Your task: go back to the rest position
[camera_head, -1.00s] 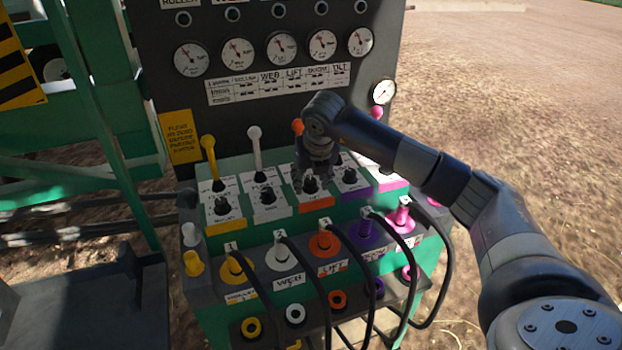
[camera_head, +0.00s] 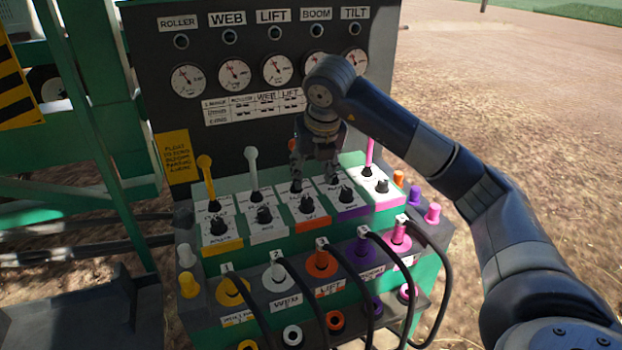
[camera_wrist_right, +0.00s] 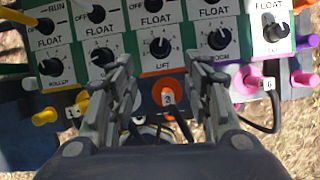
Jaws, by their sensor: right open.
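My right gripper (camera_head: 315,178) is open and empty above the row of black knobs on the control panel (camera_head: 330,45). In the right wrist view its two fingers (camera_wrist_right: 165,95) stand wide apart. The lift knob (camera_wrist_right: 160,46) shows between them, with the orange plug (camera_wrist_right: 168,92) lower down. In the head view the gripper partly covers the orange lift lever (camera_head: 292,146) and the boom section. I cannot tell whether a finger touches a knob. My left gripper is not in view.
Yellow (camera_head: 207,180), white (camera_head: 252,172) and pink (camera_head: 370,155) levers stand up from the panel. Black hoses (camera_head: 400,265) loop from the coloured plugs below. Green machine beams (camera_head: 110,120) stand at left. Bare ground (camera_head: 500,90) lies open at right.

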